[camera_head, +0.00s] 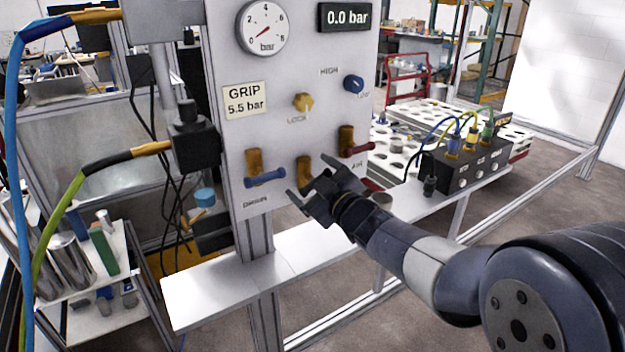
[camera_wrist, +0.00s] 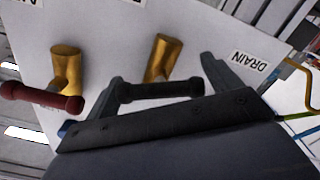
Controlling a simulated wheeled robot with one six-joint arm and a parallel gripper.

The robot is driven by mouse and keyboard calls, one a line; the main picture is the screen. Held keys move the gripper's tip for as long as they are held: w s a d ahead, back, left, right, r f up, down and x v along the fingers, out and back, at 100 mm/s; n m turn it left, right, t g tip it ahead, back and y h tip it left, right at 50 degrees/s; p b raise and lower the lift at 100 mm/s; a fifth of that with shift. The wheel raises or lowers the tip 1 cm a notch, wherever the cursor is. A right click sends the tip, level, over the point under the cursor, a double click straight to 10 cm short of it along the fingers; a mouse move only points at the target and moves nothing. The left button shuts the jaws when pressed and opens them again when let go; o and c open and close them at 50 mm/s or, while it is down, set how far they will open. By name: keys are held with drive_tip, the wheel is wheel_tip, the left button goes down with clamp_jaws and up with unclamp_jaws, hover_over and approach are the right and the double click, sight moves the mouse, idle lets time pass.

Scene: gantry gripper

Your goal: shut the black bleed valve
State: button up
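The black bleed valve is the middle of three brass valves low on the panel. In the head view its brass body (camera_head: 304,168) shows, while my gripper hides most of its handle. In the wrist view the black handle (camera_wrist: 162,89) lies crosswise below the brass body (camera_wrist: 163,58), roughly parallel to the red handle. My gripper (camera_head: 307,177) is open at the valve. In the wrist view its fingers (camera_wrist: 163,70) stand apart on either side of the black handle. The left finger is close to the handle's left end; I cannot tell if it touches.
A blue-handled valve (camera_head: 265,178) sits left, above the DRAIN label, and a red-handled valve (camera_head: 357,149) sits right. The red handle (camera_wrist: 42,97) is near my left finger. A yellow LOCK knob (camera_head: 303,101) and a blue knob (camera_head: 354,83) are above. The display (camera_head: 346,17) reads 0.0 bar.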

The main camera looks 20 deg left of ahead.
drive_tip(key=c, duration=0.6)
drive_tip(key=shift+r+m+p, duration=0.15)
drive_tip(key=shift+m+p, duration=0.75)
drive_tip(key=shift+m, duration=0.1)
drive_tip(key=shift+c, duration=0.2)
drive_tip(key=m+p, duration=0.1)
drive_tip(key=m, duration=0.1)
drive_tip(key=shift+m, duration=0.4)
drive_tip(key=o, duration=0.7)
drive_tip(key=shift+f, duration=0.2)
drive_tip(key=shift+c, duration=0.2)
drive_tip(key=shift+d, duration=0.1)
drive_tip(key=v, duration=1)
drive_tip(key=shift+s+d+b, duration=0.2)
drive_tip(key=shift+d+b, duration=0.05)
drive_tip(key=shift+b, duration=0.1)
drive_tip(key=shift+a, duration=0.1)
